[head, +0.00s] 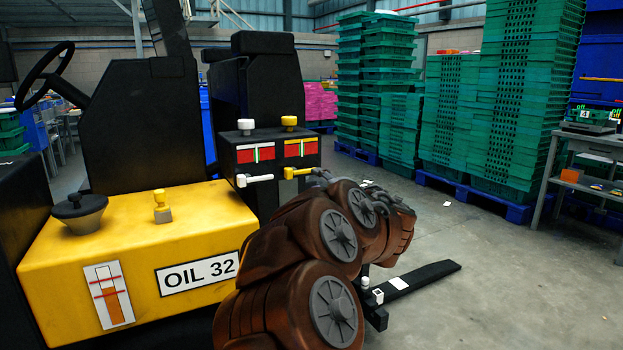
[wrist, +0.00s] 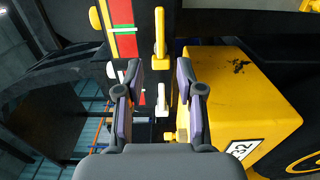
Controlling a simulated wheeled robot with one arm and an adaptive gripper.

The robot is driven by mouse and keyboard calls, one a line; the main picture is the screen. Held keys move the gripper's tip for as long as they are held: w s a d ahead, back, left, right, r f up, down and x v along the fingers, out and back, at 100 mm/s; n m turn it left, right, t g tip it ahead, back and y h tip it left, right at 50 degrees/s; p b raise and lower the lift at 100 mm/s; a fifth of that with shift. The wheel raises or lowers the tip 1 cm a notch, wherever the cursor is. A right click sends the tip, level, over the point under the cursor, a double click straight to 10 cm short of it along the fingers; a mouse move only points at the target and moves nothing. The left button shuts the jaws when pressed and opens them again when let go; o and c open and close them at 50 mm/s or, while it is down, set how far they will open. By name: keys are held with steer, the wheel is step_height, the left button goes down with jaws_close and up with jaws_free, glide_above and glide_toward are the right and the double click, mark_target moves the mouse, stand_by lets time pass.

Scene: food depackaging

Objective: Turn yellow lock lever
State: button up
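The yellow lock lever (head: 297,172) sticks out sideways from the lower right of a black panel on the forklift. In the wrist view the yellow lever (wrist: 160,42) stands upright, just beyond my fingertips and in line with the gap between them. My gripper (wrist: 159,68) is open with nothing between its pads. In the head view my gripper (head: 322,178) is at the lever's right end, partly hidden behind my arm. I cannot tell whether it touches the lever.
A white lever (head: 256,179) sits left of the yellow one, below red-green gauges. A white knob (head: 245,126) and a yellow knob (head: 289,122) top the panel. The yellow oil housing (head: 150,240) stands at left. Green crate stacks (head: 375,80) stand behind open floor.

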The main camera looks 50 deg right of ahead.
steer(key=shift+v, duration=1.75)
steer(key=s+a+r+m+g+h+p, duration=0.1)
steer(key=a+r+m+g+h+p, duration=0.15)
steer(key=r+m+p, duration=0.4)
steer(key=s+a+r+m+g+h+p, duration=0.1)
steer(key=r+m+g+h+p, duration=0.25)
steer(key=r+m+p, duration=0.35)
steer(key=s+a+f+m+g+y+p, duration=0.1)
steer(key=s+a+f+g+y+p, duration=0.15)
steer(key=a+p, duration=0.4)
steer(key=s+a+f+g+y+p, duration=0.1)
steer(key=s+a+g+y+p, duration=0.2)
steer(key=a, duration=0.6)
steer(key=s+a+f+m+g+y+p, duration=0.1)
steer(key=s+a+g+y+p, duration=0.1)
steer(key=s+a+p, duration=0.35)
steer(key=s+a+r+n+g+y+p, duration=0.1)
steer(key=s+a+g+y+p, duration=0.3)
steer(key=s+a, duration=0.9)
steer(key=a+r+g+p, duration=0.1)
steer(key=a+p, duration=0.2)
steer(key=a, duration=0.1)
steer(key=shift+s+a, duration=0.1)
